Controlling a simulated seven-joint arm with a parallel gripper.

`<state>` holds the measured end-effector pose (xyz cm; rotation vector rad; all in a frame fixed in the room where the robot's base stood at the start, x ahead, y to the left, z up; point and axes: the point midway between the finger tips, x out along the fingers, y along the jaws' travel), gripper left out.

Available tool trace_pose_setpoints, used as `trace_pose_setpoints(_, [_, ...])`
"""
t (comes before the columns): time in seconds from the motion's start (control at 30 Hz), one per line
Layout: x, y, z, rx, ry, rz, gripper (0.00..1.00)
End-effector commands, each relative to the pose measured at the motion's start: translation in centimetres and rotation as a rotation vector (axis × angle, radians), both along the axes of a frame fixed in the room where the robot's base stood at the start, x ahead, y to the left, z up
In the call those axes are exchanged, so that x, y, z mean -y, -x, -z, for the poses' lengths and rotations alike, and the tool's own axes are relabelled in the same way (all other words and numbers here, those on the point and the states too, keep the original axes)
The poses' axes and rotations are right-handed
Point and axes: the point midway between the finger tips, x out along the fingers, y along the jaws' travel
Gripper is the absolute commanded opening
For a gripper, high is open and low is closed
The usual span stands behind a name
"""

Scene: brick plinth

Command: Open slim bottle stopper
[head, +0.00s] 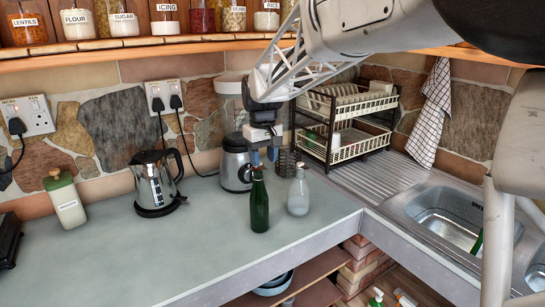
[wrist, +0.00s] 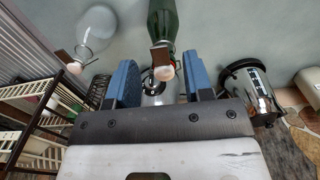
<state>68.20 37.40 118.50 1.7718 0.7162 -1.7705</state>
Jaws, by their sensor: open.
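A slim dark green bottle (head: 259,205) stands upright on the grey counter (head: 120,255). A rounder clear bottle (head: 298,192) stands just right of it. My gripper (head: 264,156) is above and slightly behind the green bottle's top in the head view. In the wrist view, the green bottle (wrist: 163,22) has a pale pinkish stopper (wrist: 164,72) with a brown clip. That stopper appears between the two blue fingers of my open gripper (wrist: 162,78), with space on both sides; whether it is at fingertip depth I cannot tell. The clear bottle (wrist: 97,28) shows left, outside the fingers.
A grey-lidded appliance (head: 235,163) stands close behind the green bottle, and a steel kettle (head: 154,183) stands to the left. A dish rack (head: 345,120) and a sink (head: 455,215) are at right. The front-left counter is clear.

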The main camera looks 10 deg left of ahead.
Motion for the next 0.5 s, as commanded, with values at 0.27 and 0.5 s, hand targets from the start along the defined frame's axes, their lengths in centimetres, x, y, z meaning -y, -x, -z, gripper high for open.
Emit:
trace_pose_setpoints(0.27, [0.0,0.0,-3.3,0.002,-0.001,0.000,0.47])
trace_pose_setpoints(0.5, [0.2,0.6,-5.5,-0.028,0.023,-0.002,0.47])
